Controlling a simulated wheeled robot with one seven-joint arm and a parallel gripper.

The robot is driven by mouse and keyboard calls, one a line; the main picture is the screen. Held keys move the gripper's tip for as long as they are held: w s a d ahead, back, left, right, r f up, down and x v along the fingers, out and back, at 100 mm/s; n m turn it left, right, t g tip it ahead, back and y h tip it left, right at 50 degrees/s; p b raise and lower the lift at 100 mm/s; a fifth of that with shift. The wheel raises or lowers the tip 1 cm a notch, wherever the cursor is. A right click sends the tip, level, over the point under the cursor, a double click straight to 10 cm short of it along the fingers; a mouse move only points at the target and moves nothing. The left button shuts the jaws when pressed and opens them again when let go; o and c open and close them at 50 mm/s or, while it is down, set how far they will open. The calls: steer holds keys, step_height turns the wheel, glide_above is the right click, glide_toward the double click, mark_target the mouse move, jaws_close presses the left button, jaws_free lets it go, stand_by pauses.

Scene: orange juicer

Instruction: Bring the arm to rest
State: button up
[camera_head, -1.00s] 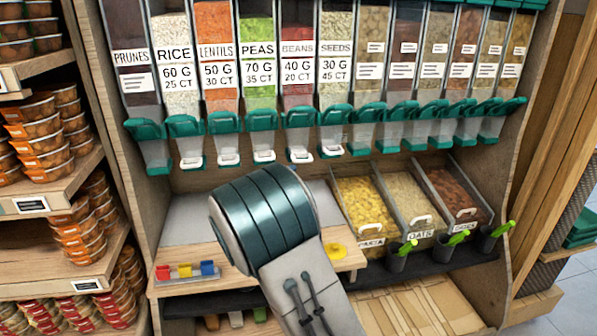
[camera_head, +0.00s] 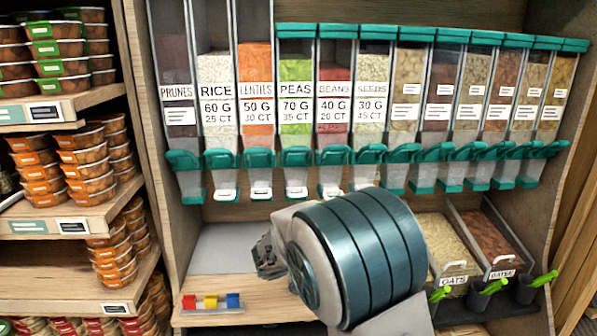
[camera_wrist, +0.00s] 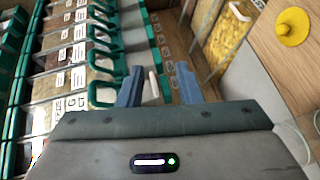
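My gripper (camera_wrist: 158,78) shows in the wrist view with its two blue-grey fingers apart. Nothing is held between them; a white dispenser part shows behind the gap. In the head view the large teal-banded joint of my arm fills the lower middle, in front of the bins. A dark grey part of my gripper (camera_head: 268,257) sticks out left of that joint, above the wooden counter (camera_head: 240,287). The fingers are not clear there.
A row of dispensers (camera_head: 295,115) with teal spouts hangs behind my arm. The oats bin (camera_head: 443,240) and another open bin stand to the right. Coloured blocks (camera_head: 210,301) sit on the counter. Shelves of tubs (camera_head: 88,175) are left. A yellow knob (camera_wrist: 293,25) shows in the wrist view.

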steer(key=s+d+m+g+y+p, duration=0.3)
steer(key=s+d+g+y, duration=0.35)
steer(key=s, duration=0.85)
steer(key=s+a+r+m+y+p, duration=0.1)
steer(key=s+a+y, duration=0.1)
steer(key=s, duration=0.5)
steer(key=s+a+r+m+y+p, duration=0.1)
steer(key=s+r+y+p, duration=0.1)
steer(key=s+y, duration=0.3)
steer(key=shift+s+a+m, duration=0.4)
steer(key=shift+s, duration=0.55)
